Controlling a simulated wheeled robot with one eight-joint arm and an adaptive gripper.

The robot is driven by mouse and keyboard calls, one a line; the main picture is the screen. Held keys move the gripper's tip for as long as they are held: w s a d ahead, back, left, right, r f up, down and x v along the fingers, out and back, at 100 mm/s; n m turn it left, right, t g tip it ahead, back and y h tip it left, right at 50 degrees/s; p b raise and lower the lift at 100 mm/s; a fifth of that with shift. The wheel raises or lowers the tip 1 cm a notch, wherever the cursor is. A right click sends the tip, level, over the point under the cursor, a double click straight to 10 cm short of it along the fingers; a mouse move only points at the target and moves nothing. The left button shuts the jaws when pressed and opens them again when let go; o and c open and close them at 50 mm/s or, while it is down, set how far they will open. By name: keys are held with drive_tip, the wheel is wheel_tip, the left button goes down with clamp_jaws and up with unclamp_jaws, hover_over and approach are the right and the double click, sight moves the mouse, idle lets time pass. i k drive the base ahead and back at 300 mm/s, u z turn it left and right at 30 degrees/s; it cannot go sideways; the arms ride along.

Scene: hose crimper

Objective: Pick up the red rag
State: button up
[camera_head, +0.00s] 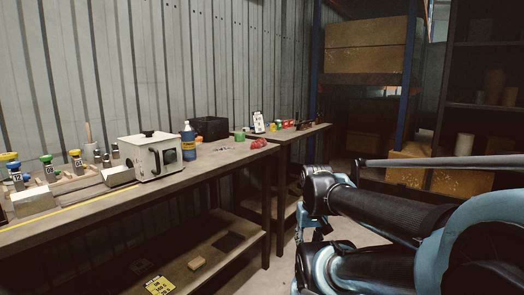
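A small crumpled red thing, which looks like the red rag (259,143), lies at the right end of the long workbench (150,195), near its corner. It is small in the picture and its folds are hard to make out. My arm's dark and teal links fill the lower right, well to the right of the rag and apart from it. My gripper's fingers do not show.
A white box-shaped machine (152,155), a blue bottle (188,142), a black bin (211,128) and a green roll (239,136) stand left of the rag. A second bench (291,134) with small items adjoins behind. Shelves (365,75) stand at the back right.

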sight(261, 142)
drive_tip(key=z, duration=0.4)
drive_tip(key=i, duration=1.25)
drive_tip(key=u, duration=0.3)
